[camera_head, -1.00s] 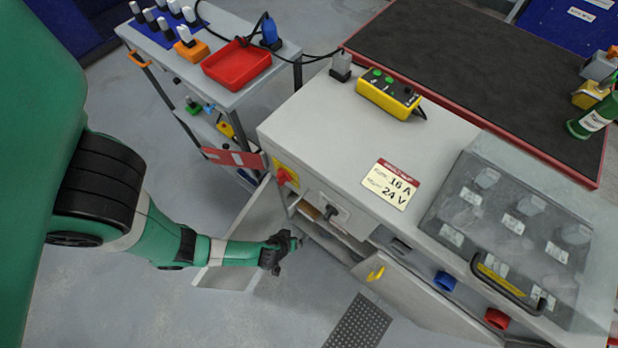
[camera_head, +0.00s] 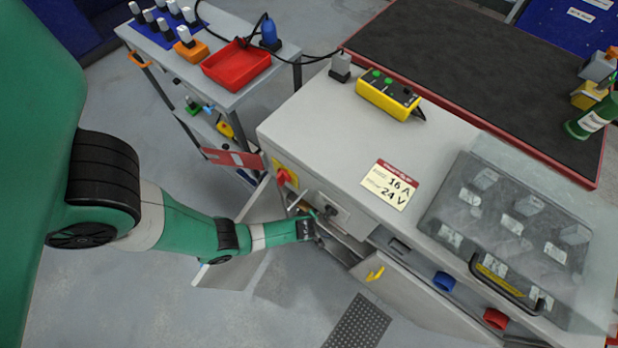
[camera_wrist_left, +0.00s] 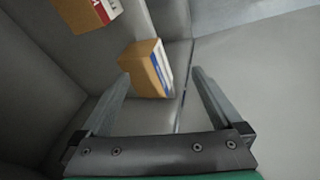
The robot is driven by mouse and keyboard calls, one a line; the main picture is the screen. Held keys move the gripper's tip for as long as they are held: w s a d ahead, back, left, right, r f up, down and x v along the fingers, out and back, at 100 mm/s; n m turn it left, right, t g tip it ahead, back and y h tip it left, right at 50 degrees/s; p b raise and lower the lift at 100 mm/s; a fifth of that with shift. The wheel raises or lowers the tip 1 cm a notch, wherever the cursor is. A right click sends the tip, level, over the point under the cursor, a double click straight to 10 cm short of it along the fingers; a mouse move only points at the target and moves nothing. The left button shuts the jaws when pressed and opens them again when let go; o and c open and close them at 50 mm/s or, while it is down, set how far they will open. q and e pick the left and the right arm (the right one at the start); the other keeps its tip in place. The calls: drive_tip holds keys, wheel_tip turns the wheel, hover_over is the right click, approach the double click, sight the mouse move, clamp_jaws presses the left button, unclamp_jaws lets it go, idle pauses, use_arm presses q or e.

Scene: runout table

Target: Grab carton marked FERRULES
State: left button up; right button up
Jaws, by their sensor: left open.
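My left gripper (camera_wrist_left: 162,80) is open and empty inside the cabinet, its fingers spread. In the head view its wrist reaches the cabinet's opening, and the fingers are mostly hidden there. A brown carton (camera_wrist_left: 142,72) with a white and blue label stands ahead, in line with the gap between the fingers. A second brown carton (camera_wrist_left: 86,17) with a white and red label is at the top left of the wrist view, cut off by the frame edge. I cannot read the marking on either carton. My right gripper is not in view.
The grey cabinet (camera_head: 300,120) has open doors, one door (camera_head: 390,285) at the front right with a yellow handle. A yellow control box (camera_head: 388,97) stands on top. A trolley with a red tray (camera_head: 236,64) is at the left. Grey cabinet walls surround the cartons.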

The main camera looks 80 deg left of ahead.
use_arm(q)
drive_tip(key=a, duration=0.1)
drive_tip(key=w+a, duration=0.1)
drive_tip(key=shift+a, duration=0.4)
drive_tip(key=shift+f+b, duration=0.35)
drive_tip(key=shift+b, duration=0.25)
drive_tip(key=b+x, duration=0.4)
drive_tip(key=shift+a+f+b, duration=0.1)
drive_tip(key=shift+f+b, duration=0.1)
drive_tip(key=shift+b, duration=0.2)
drive_tip(key=shift+r, duration=0.15)
drive_tip(key=shift+c, duration=0.3)
drive_tip(key=c, duration=1.5)
drive_tip(key=shift+s, duration=0.1)
